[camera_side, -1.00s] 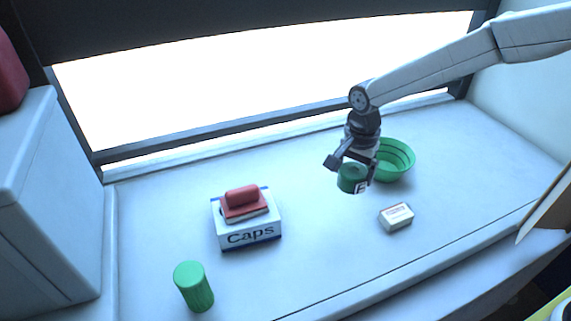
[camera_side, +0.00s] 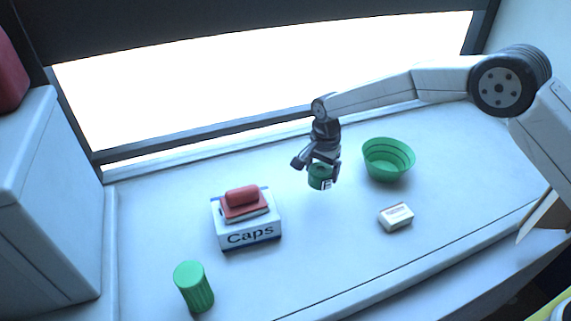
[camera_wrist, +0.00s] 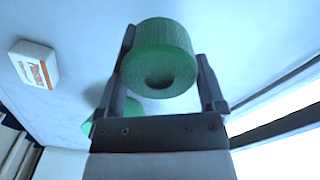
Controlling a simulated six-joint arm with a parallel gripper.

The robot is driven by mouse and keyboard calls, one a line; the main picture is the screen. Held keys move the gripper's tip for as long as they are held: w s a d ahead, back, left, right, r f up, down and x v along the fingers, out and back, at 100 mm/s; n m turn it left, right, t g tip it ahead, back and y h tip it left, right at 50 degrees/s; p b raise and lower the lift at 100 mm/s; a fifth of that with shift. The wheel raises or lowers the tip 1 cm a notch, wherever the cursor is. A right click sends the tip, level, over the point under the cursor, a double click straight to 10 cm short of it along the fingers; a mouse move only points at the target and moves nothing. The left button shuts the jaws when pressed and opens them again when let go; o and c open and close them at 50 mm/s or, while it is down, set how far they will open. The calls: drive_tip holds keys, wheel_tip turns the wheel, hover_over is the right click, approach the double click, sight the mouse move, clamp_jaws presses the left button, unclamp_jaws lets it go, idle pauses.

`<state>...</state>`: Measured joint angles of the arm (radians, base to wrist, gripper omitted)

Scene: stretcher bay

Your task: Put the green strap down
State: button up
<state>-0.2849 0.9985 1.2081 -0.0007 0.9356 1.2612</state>
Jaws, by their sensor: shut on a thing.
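The green strap is a rolled green coil (camera_side: 319,176) held by my gripper (camera_side: 322,178) in the side view. The strap is above the white surface, in the open space between the Caps box and the green bowl. In the wrist view the strap (camera_wrist: 158,58) sits between the two fingers of my gripper (camera_wrist: 160,75), with a dark hollow in its near face. My gripper is shut on it.
A green bowl (camera_side: 388,161) stands to the right of my gripper. A small white box (camera_side: 396,217) lies in front of the bowl. A white Caps box (camera_side: 249,234) carries a red roll (camera_side: 242,196) on a red book-like thing (camera_side: 245,211). A green ribbed cylinder (camera_side: 194,287) stands at front left.

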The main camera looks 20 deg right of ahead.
sight(319, 165)
drive_tip(key=shift+w+a+f, duration=0.15)
drive_tip(key=shift+w+f, duration=0.3)
drive_tip(key=shift+f, duration=0.05)
drive_tip(key=shift+f, duration=0.1)
drive_tip(key=shift+w+f, duration=0.15)
drive_tip(key=shift+f, duration=0.05)
drive_tip(key=shift+w+f, duration=0.1)
drive_tip(key=shift+f, duration=1.45)
drive_tip(key=shift+f, duration=0.15)
drive_tip(key=o, duration=1)
wheel_tip(319, 165, up, 12)
drive_tip(key=shift+r, duration=0.2)
